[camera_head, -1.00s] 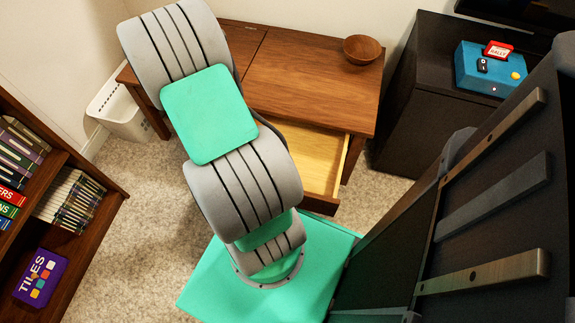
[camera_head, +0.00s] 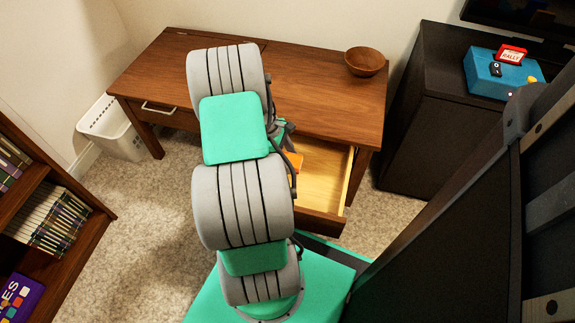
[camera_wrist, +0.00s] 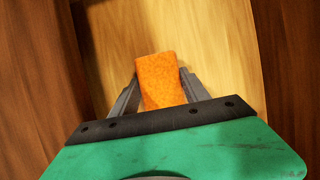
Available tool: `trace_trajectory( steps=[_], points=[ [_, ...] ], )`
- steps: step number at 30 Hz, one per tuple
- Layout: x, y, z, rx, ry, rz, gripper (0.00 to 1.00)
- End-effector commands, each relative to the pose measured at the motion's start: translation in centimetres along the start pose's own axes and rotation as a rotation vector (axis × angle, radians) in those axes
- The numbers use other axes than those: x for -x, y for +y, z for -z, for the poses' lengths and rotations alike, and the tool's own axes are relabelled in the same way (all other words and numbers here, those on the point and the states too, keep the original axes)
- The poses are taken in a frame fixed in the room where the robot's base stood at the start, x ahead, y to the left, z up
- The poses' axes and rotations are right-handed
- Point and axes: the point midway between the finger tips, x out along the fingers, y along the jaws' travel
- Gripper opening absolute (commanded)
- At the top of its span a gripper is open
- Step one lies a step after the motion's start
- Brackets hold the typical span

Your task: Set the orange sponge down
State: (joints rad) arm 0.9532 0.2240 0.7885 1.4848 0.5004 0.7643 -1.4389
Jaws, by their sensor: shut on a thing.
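The orange sponge (camera_wrist: 160,80) is between the two fingers of my gripper (camera_wrist: 157,88) in the wrist view, and the gripper is shut on it. Behind the sponge in that view is the pale wooden floor of the open drawer (camera_wrist: 215,50). In the head view a small part of the sponge (camera_head: 293,160) shows beside my arm, over the open desk drawer (camera_head: 322,178). My arm hides most of the gripper there. I cannot tell whether the sponge touches the drawer floor.
The wooden desk (camera_head: 310,95) has a brown bowl (camera_head: 366,62) on top. A dark cabinet (camera_head: 440,120) with a blue box (camera_head: 503,77) stands at right. A white basket (camera_head: 112,128) is on the carpet at left, near a bookshelf (camera_head: 60,225).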

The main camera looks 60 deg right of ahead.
Motion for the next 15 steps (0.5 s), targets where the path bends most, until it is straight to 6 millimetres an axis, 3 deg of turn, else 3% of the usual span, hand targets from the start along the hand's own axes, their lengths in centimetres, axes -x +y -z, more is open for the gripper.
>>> trace_trajectory(
  steps=[1,2,12,13,15],
  points=[
    [-1.73,-0.03,0.77,0.001,0.0,0.0,0.16],
    [-1.98,-0.03,0.89,0.001,0.0,0.0,0.16],
    [-1.9,-0.06,0.87,0.001,0.0,0.0,0.16],
    [-1.92,-0.05,0.89,0.001,0.0,-0.001,0.55],
    [-1.88,-0.04,0.88,0.001,0.0,-0.001,0.6]
  ],
)
